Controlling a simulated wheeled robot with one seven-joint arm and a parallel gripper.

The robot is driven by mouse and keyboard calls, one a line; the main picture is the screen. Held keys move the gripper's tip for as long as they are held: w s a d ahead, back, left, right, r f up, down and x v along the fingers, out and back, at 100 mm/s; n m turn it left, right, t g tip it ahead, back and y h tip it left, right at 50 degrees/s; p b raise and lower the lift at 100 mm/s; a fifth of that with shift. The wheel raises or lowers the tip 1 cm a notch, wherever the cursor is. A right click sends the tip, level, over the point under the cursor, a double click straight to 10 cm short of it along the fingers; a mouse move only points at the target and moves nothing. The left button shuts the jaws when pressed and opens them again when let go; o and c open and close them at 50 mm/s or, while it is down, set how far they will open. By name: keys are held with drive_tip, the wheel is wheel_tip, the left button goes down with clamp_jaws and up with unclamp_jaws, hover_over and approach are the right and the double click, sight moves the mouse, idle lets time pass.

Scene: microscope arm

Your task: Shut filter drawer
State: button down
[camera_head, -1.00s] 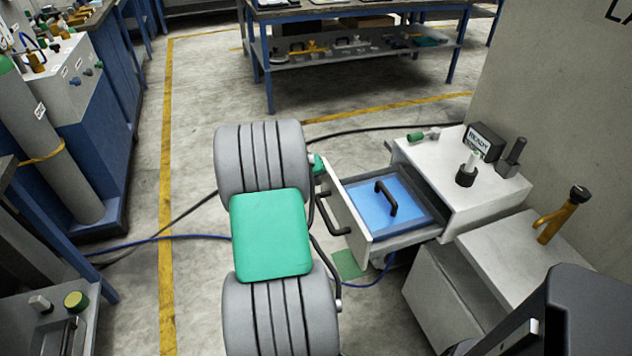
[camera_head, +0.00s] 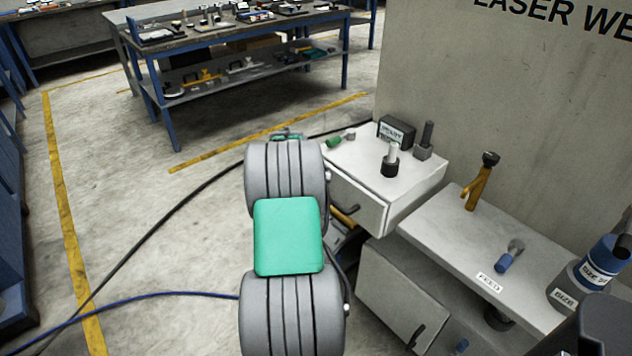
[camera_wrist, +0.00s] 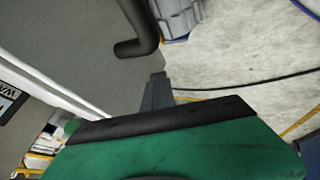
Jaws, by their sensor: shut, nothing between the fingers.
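The filter drawer front (camera_head: 352,201) in the head view is a pale panel on the white housing (camera_head: 400,178). It looks flush with the housing, and no open tray shows. Its dark handle (camera_head: 347,209) is partly covered by my arm. In the wrist view, the grey drawer front (camera_wrist: 85,45) fills the upper left, with the black curved handle (camera_wrist: 143,30) on it. My gripper (camera_wrist: 157,93) is shut and empty, close to the drawer front; whether it touches is unclear. My arm hides the fingertips in the head view.
On the housing stand a dark sign box (camera_head: 397,131), a black-and-white knob (camera_head: 390,160) and a green-ended part (camera_head: 335,141). A lower cabinet (camera_head: 400,290) and a grey bench (camera_head: 500,265) stand at right. Cables cross the floor; open floor lies left.

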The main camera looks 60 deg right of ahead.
drive_tip(key=shift+s+d+r, duration=0.15)
drive_tip(key=shift+d, duration=0.4)
drive_tip(key=shift+d+r, duration=0.1)
drive_tip(key=w+a+r+n+t+y+p, duration=0.1)
drive_tip(key=w+a+r+p, duration=0.15)
drive_tip(key=a+r, duration=0.7)
drive_tip(key=w+a+r+n+y+p, duration=0.1)
drive_tip(key=a+r+y+p, duration=0.15)
drive_tip(key=a, duration=1.35)
drive_tip(key=w+a+r+n+t+y+p, duration=0.1)
drive_tip(key=a+r+p, duration=0.3)
drive_tip(key=a+r, duration=0.55)
drive_tip(key=s+a+p, duration=0.1)
drive_tip(key=s+a, duration=0.2)
drive_tip(key=a, duration=0.4)
drive_tip(key=s+a+r+n+g+y+p, duration=0.1)
drive_tip(key=s+a+p, duration=0.1)
drive_tip(key=a, duration=0.6)
drive_tip(key=s+a+n+y+p, duration=0.1)
drive_tip(key=s+a, duration=0.4)
drive_tip(key=a, duration=0.2)
drive_tip(key=shift+a+r+p, duration=0.15)
drive_tip(key=shift+a+p, duration=0.05)
drive_tip(key=shift+p, duration=0.15)
